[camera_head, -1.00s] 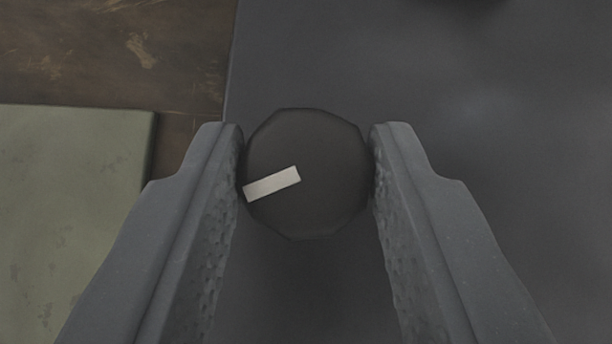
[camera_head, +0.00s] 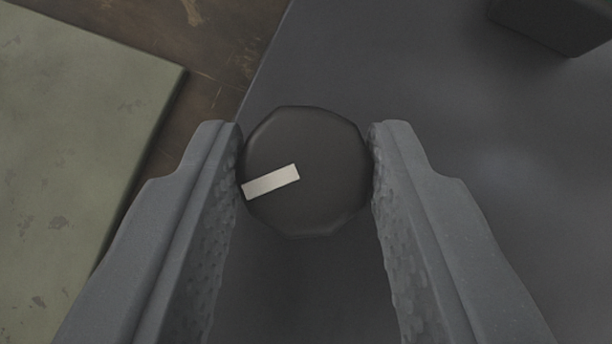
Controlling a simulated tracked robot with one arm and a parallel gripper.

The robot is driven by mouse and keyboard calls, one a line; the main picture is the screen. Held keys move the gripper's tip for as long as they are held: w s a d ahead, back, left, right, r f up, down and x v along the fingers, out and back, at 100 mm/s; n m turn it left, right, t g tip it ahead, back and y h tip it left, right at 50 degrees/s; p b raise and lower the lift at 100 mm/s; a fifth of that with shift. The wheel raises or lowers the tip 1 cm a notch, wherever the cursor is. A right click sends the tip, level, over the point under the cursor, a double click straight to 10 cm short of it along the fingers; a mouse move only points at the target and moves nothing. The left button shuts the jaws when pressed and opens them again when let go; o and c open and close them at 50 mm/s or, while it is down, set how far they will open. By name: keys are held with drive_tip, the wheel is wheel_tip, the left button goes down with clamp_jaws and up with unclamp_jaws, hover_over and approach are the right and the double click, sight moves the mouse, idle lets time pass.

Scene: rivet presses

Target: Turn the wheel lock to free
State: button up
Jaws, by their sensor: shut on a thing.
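The wheel lock appears as a dark, many-sided round knob (camera_head: 325,195) in the middle of the view, seen from its flat face. A white bar mark (camera_head: 271,182) runs from near its centre to its left rim, sloping slightly down to the left. My gripper (camera_head: 306,170) is shut on the knob, one finger touching its left side and the other its right. The knob stands over a dark grey panel (camera_head: 430,80). What lies beneath the knob is hidden, and no label for its positions shows.
A dark block (camera_head: 553,22) stands on the panel at the upper right. A pale green worn slab (camera_head: 70,140) lies at the left, with a brown scuffed surface (camera_head: 215,40) between it and the panel. The panel around the knob looks clear.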

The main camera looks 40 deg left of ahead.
idle(0.3)
drive_tip(key=o, duration=1)
